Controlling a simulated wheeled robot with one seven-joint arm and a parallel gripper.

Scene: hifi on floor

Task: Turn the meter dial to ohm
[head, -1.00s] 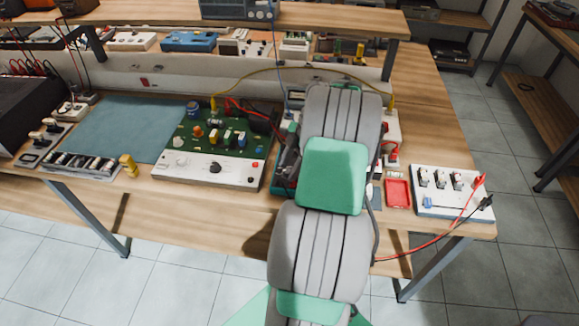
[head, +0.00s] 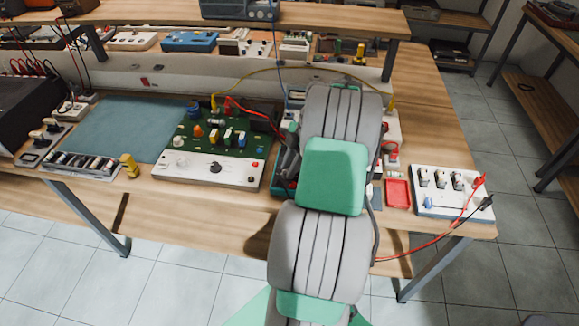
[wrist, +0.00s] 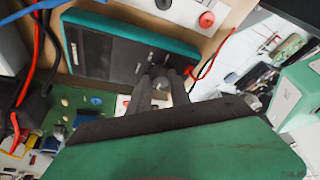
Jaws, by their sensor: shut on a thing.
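The meter (wrist: 105,58) has a dark face and a teal case, and fills the upper left of the wrist view.
A green circuit board unit (head: 213,150) stands left of the meter. A red tray (head: 398,192) and a white switch board (head: 452,192) with red and black leads lie to the right. Red, black and blue cables (wrist: 38,50) run close to the meter.

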